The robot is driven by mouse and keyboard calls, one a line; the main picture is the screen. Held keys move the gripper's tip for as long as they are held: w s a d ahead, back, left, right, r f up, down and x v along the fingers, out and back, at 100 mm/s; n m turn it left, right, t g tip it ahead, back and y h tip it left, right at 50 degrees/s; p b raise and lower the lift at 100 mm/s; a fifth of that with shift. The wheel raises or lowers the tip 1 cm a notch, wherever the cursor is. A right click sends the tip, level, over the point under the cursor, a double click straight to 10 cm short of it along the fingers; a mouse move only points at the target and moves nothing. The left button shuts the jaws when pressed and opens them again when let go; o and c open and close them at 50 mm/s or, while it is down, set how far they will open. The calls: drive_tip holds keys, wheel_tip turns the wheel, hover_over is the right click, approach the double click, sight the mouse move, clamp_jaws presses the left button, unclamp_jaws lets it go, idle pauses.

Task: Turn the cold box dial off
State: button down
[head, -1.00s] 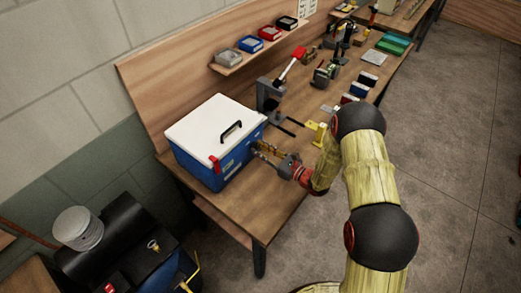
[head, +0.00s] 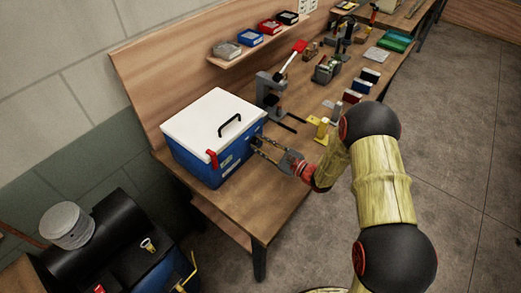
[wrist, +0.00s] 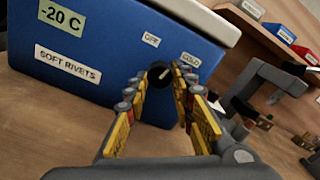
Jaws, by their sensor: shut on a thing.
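The cold box (head: 195,155) is blue with a white lid and stands on the bench; its blue front fills much of the wrist view (wrist: 100,45). The small black dial (wrist: 157,72) is on this front, between the "OFF" label (wrist: 151,40) at its upper left and the "COLD" label (wrist: 191,60) at its right. A pale mark on the dial seems to lean up and right, but it is small. My gripper (wrist: 162,82) has its yellow-padded fingers on either side of the dial, shut on it. In the head view my gripper (head: 257,144) reaches the box's right side.
A grey press with a red handle (head: 270,88) stands right behind the box. A yellow bracket (head: 321,128) and several small tools lie farther along the bench. A shelf (head: 255,47) with small bins is above. Bare bench top (head: 245,205) lies in front.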

drive_tip(key=n+b, duration=0.4)
drive_tip(key=b, duration=0.1)
drive_tip(key=n+b, duration=0.2)
drive_tip(key=shift+f+n+b, duration=0.25)
drive_tip(key=shift+n+b, duration=0.05)
drive_tip(key=n+b, duration=0.3)
drive_tip(key=b, duration=0.2)
drive_tip(key=shift+n+b, duration=0.35)
drive_tip(key=shift+n, duration=0.05)
drive_tip(key=shift+r+n+b, duration=0.2)
drive_tip(key=shift+n+b, duration=0.6)
drive_tip(key=shift+b, duration=0.3)
drive_tip(key=c, duration=1.6)
unclamp_jaws()
drive_tip(key=shift+r, duration=0.1)
drive_tip(key=shift+o, duration=0.5)
drive_tip(key=shift+d, duration=0.1)
drive_tip(key=v, duration=1.2)
